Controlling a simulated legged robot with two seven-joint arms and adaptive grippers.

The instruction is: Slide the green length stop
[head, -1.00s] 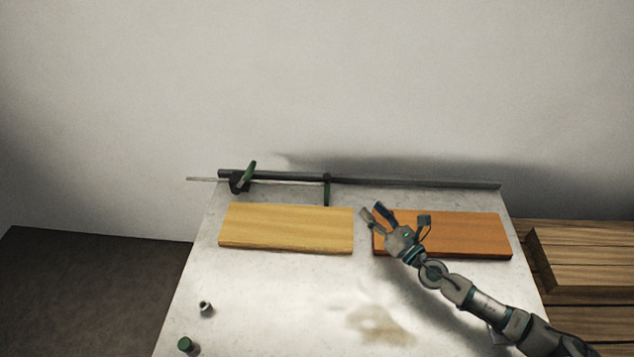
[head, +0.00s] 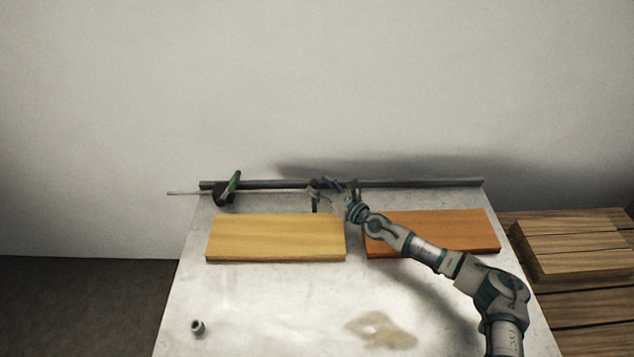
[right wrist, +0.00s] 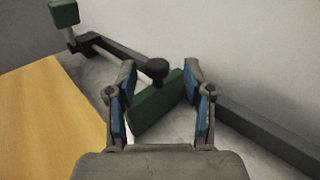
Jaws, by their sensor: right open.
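The green length stop (right wrist: 155,105) is a flat green plate with a dark round knob on the dark rail. In the right wrist view it lies between the two blue-padded fingers of my right gripper (right wrist: 163,95). The gripper is open, with a gap beside the plate; contact is unclear. In the head view the gripper (head: 333,190) is at the rail and covers most of the stop (head: 315,204), whose lower end shows. The dark rail (head: 420,184) runs along the table's back edge. My left gripper is not in view.
A pale yellow board (head: 275,236) and an orange board (head: 440,230) lie in front of the rail. A green-handled clamp (head: 230,186) sits at the rail's left end. A small grey cylinder (head: 197,327) stands front left. Timber (head: 575,249) is stacked at right.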

